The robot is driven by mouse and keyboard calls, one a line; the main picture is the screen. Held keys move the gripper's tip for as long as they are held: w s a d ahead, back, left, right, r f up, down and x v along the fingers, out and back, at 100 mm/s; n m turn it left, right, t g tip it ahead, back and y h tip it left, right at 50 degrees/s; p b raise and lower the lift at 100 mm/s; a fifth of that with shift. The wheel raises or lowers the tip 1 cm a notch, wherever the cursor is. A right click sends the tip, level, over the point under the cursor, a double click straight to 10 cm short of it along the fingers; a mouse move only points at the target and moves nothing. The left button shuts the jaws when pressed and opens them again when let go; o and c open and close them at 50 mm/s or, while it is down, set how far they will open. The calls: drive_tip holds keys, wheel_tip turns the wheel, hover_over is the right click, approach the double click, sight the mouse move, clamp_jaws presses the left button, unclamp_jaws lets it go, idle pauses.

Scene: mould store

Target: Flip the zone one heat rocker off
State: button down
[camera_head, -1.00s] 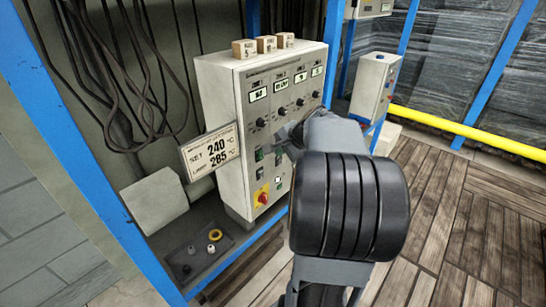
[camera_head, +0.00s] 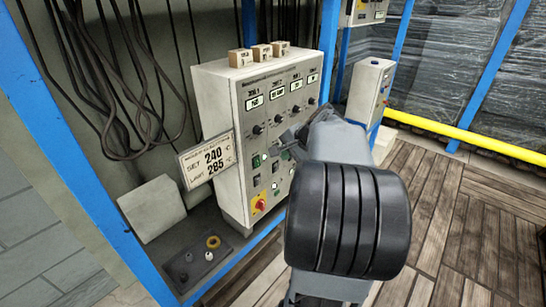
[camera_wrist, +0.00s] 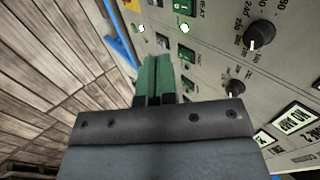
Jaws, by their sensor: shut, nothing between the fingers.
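The grey control box (camera_head: 235,150) has several columns, each with a small display above a knob. The leftmost column, which seems labelled zone 1, has a green rocker (camera_head: 257,161) below its knob. My gripper (camera_head: 289,146) is at the box's front face, to the right of that rocker, and partly hides the lower middle and right. In the wrist view my shut, empty fingers (camera_wrist: 158,68) point at the panel, close to a rocker with a green face (camera_wrist: 186,53). I cannot tell whether they touch it, nor which zone that rocker serves.
A red rotary switch on a yellow plate (camera_head: 259,204) is low on the box. A sign reading 240 and 285 (camera_head: 207,158) juts from its left side. Small blocks (camera_head: 262,53) sit on top. Blue posts (camera_head: 85,170) and a yellow rail (camera_head: 470,136) stand nearby.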

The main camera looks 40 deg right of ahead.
sight(257, 163)
drive_tip(key=shift+d+f, duration=0.15)
drive_tip(key=shift+f, duration=0.15)
drive_tip(key=x, duration=0.4)
drive_tip(key=w+p+x, duration=0.1)
drive_tip(key=x, duration=0.3)
drive_tip(key=r+p+x, duration=0.1)
drive_tip(key=x, duration=0.4)
drive_tip(key=shift+w, duration=0.35)
